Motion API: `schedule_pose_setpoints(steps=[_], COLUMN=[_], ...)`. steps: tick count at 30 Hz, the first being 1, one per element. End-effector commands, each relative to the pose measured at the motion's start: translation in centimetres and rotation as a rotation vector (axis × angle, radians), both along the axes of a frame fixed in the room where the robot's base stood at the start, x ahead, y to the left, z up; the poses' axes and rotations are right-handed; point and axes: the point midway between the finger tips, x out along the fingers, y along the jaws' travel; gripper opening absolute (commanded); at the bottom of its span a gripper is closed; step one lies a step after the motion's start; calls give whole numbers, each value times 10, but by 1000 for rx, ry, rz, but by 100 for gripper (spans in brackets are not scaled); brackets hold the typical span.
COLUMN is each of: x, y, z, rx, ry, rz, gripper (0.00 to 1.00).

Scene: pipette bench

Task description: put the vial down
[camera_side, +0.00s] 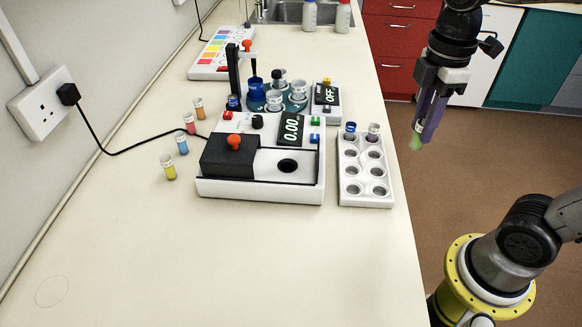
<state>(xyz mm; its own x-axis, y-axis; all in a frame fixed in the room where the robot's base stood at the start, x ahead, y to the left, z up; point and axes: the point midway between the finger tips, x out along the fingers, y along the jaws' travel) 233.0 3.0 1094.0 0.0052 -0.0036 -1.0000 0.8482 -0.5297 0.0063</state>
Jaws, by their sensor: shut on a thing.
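My gripper (424,128) hangs at the upper right, pointing down and slightly left, beyond the bench's right edge and above the floor. It is shut on a vial (417,141), of which only a light green end shows below the fingers. The rest of the vial is hidden by the fingers. The white rack (366,202) stands on the bench to the left of and below my gripper in the picture. Its two back holes hold a blue-topped vial (350,131) and a purple-topped vial (374,132). Its other holes look empty.
A white device with a black lid (229,157) and a 0.00 display stands left of the rack. Several small coloured vials (168,167) stand farther left. A mixer-like device (326,96) reading OFF stands behind the rack. The bench front (230,265) is clear.

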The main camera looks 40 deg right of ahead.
Motion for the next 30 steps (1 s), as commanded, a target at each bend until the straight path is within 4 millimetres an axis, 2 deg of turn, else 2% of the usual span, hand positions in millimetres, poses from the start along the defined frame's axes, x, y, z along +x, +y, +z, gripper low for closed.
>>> schedule_pose_setpoints(steps=[19, 22, 26, 30], x=[0, 5, 25, 39], y=[0, 2, 26, 61], z=[0, 8, 23, 33], rx=[0, 1, 5, 6], ry=[2, -4, -9, -7], rz=[-20, -78, -94, -50], gripper=[0, 0, 0, 0])
